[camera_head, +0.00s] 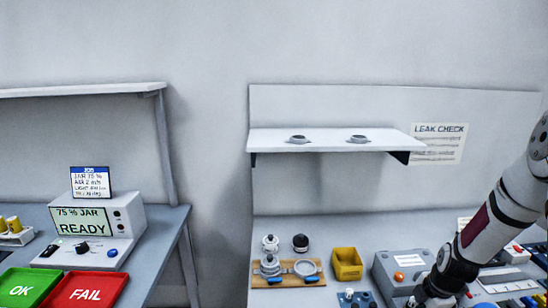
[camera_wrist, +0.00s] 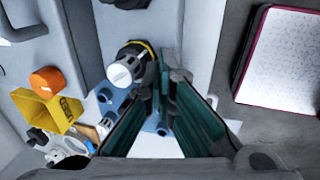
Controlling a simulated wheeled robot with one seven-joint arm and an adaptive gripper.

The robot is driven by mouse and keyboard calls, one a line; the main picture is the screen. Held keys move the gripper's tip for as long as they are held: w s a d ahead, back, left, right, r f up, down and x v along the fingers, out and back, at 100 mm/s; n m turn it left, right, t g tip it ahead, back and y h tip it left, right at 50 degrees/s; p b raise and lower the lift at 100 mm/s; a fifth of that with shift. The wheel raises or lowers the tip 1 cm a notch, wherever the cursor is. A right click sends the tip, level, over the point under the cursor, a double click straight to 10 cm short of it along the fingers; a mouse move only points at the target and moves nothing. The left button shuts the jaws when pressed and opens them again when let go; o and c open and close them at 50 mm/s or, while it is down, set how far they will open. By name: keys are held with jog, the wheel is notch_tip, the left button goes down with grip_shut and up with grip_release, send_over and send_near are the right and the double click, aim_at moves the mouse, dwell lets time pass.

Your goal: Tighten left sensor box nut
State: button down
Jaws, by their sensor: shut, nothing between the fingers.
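A grey box (camera_head: 403,268) stands on the right bench in the head view, with an orange knob (camera_head: 399,276) on it. The wrist view shows an orange knob (camera_wrist: 47,80) on a grey surface and a white ribbed fitting (camera_wrist: 124,70) with a black and yellow collar (camera_wrist: 140,48). I cannot tell which part is the left nut. My gripper (camera_wrist: 168,76) is shut and empty, its teal-padded fingers just beside the fitting in the picture; contact cannot be told. In the head view, my arm reaches down at the right and hides part of the box's front.
A yellow bin (camera_head: 346,264) and a wooden board (camera_head: 287,280) with metal rings lie left of the box. Blue fixtures (camera_head: 356,299) stand in front. A shelf (camera_head: 320,145) hangs above. A pink-edged sheet (camera_wrist: 283,60) lies right in the wrist view.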

jog(key=shift+w+a, duration=0.15)
jog(key=shift+a, duration=0.2)
dwell(0.4)
jog(key=shift+p, duration=0.4)
jog(key=shift+s+a+r, duration=0.1)
jog(key=shift+s+a, duration=0.05)
jog(key=shift+s, duration=0.25)
jog(key=p+v, duration=0.1)
jog(key=v, duration=0.1)
jog(key=w+p+v, duration=0.1)
jog(key=p+v, duration=0.1)
jog(key=v, duration=0.1)
jog(key=shift+r, duration=0.45)
